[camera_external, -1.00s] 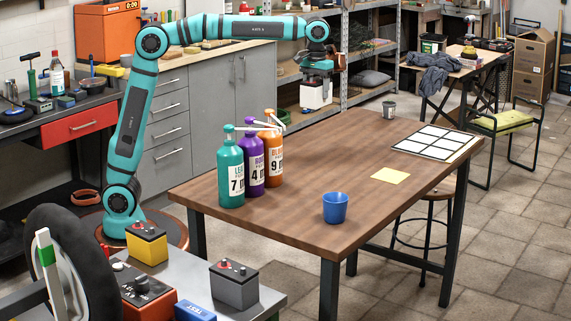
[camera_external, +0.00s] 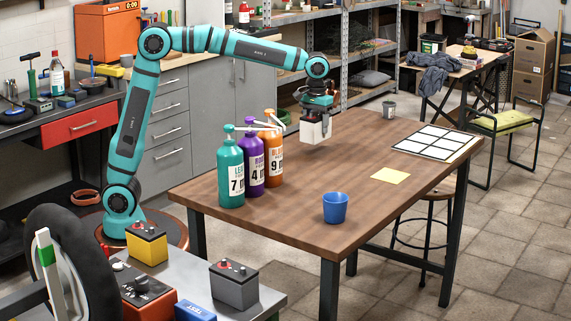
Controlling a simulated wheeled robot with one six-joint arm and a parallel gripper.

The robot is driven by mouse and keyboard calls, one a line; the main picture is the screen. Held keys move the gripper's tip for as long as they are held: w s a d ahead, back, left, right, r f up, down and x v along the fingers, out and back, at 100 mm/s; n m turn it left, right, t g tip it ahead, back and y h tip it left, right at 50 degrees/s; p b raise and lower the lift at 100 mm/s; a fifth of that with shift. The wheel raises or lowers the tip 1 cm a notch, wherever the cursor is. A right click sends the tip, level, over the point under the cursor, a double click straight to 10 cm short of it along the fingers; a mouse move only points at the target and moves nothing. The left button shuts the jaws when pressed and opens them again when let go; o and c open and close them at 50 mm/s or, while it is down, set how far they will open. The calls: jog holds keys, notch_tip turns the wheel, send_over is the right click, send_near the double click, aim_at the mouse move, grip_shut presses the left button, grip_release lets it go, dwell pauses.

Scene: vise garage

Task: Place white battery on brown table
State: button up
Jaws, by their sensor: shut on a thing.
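The white battery (camera_external: 314,132) is held in my gripper (camera_external: 316,118), which is shut on it and points down. The battery hangs upright just above the far left part of the brown table (camera_external: 270,222), behind and to the right of the pump bottles. A faint shadow lies below it on the tabletop. Whether its bottom touches the table is hard to tell; it seems slightly above it.
Teal (camera_external: 230,172), purple (camera_external: 254,160) and orange (camera_external: 274,150) pump bottles stand close to the battery. A blue cup (camera_external: 335,208), a yellow sheet (camera_external: 390,175), a white grid board (camera_external: 433,142) and a small metal cup (camera_external: 388,109) are on the table. The table's middle is clear.

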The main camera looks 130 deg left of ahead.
aim_at(316, 115)
jog(key=shift+f, duration=2)
jog(key=shift+f, duration=0.1)
jog(key=o, duration=1.8)
jog(key=shift+c, duration=0.2)
notch_tip(316, 115, up, 12)
